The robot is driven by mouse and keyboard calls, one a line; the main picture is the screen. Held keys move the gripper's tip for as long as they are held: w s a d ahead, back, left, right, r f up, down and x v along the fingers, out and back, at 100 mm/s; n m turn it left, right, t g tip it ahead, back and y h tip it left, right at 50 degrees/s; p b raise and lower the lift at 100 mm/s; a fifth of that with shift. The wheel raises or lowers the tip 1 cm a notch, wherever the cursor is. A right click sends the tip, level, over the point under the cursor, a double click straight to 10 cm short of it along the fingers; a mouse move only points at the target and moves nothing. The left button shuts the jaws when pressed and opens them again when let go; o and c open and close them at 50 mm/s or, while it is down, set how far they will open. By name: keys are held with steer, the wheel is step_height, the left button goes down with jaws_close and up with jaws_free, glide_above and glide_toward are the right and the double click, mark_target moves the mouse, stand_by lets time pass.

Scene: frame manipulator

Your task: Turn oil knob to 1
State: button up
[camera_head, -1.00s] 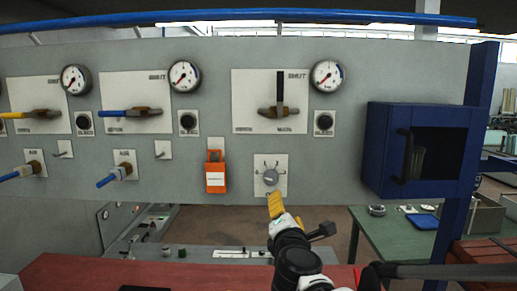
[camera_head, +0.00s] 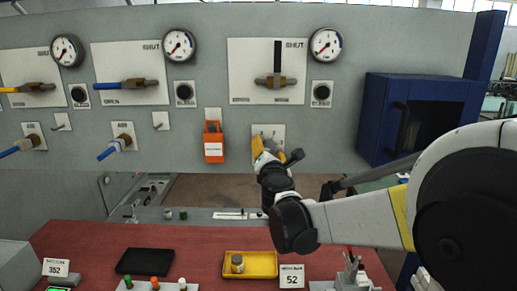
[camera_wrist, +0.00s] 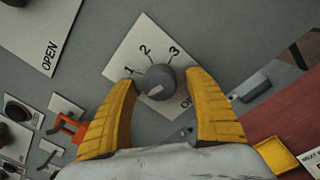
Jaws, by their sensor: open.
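The oil knob (camera_wrist: 158,80) is a grey round knob on a white plate (camera_wrist: 119,58) marked 1, 2, 3 and a partly covered word beginning with O. A pale mark shows on the knob's lower face; which label it points to I cannot tell. My gripper (camera_wrist: 160,83) has two yellow ribbed fingers, open, one on each side of the knob. Whether they touch it I cannot tell. In the head view my gripper (camera_head: 257,146) is in front of the knob's plate (camera_head: 277,130) and hides most of the knob.
An orange box (camera_head: 213,144) hangs on the panel just left of the knob plate. A valve with a black handle (camera_head: 277,56) is above. A blue cabinet (camera_head: 385,115) stands to the right. Below is a red table (camera_head: 205,245) with a yellow tray (camera_head: 231,273).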

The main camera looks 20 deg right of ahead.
steer(key=shift+c, duration=0.2)
steer(key=c, duration=1.2)
steer(key=shift+o, duration=0.2)
steer(key=shift+m, duration=0.4)
steer(key=m+b, duration=0.2)
steer(key=m, duration=0.1)
steer(key=shift+f+m, duration=0.15)
steer(key=shift+m, duration=0.15)
steer(key=m+b, duration=0.2)
steer(key=m, duration=0.3)
steer(key=shift+m, duration=0.3)
